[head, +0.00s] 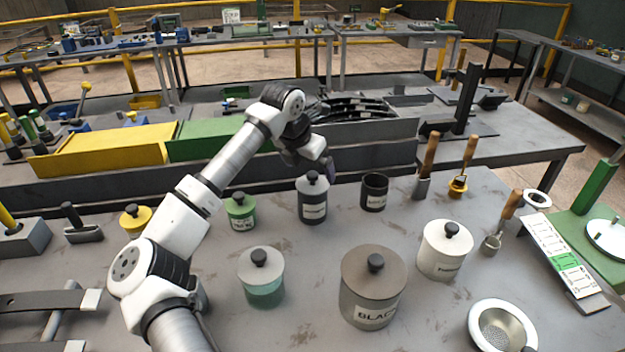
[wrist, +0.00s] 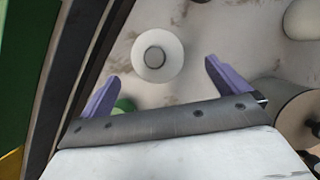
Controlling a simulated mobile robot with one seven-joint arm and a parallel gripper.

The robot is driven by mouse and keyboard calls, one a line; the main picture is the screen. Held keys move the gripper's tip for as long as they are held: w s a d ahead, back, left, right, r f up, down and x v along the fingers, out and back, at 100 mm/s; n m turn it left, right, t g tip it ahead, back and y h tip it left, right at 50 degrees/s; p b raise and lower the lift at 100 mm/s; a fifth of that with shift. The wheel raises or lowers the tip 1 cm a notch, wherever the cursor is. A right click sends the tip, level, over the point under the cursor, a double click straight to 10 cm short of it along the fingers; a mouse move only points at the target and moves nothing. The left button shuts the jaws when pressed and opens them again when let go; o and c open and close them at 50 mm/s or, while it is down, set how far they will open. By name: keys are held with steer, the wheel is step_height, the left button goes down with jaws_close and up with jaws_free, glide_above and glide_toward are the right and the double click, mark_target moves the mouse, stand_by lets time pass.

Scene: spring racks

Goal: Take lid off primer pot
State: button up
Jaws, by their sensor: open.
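My gripper (head: 310,160) hangs above the far part of the bench in the head view, over a dark grey pot (head: 313,207) with a knobbed lid (head: 313,184). In the wrist view its purple fingers (wrist: 160,85) are apart with nothing between them. A round pale lid with a grey knob (wrist: 153,56) lies below, just ahead of the fingers. A white pot (head: 444,255) with a lid and black knob stands to the right. Labels on the dark grey and white pots are too small to read surely, so I cannot tell which is the primer pot.
A large taupe pot labelled BLACK (head: 372,305), a teal jar (head: 264,290) and a small green pot (head: 240,215) stand nearby. An open dark cup (head: 374,195) is beside the dark grey pot. Yellow (head: 105,150) and green bins line the far edge.

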mark_target(310, 175)
steer(key=shift+w+p+x, duration=0.2)
steer(key=shift+p+x, duration=1.4)
steer(key=shift+x, duration=1.35)
steer(key=shift+a+r, duration=0.1)
steer(key=shift+a, duration=0.1)
steer(key=c, duration=1)
steer(key=shift+o, duration=0.2)
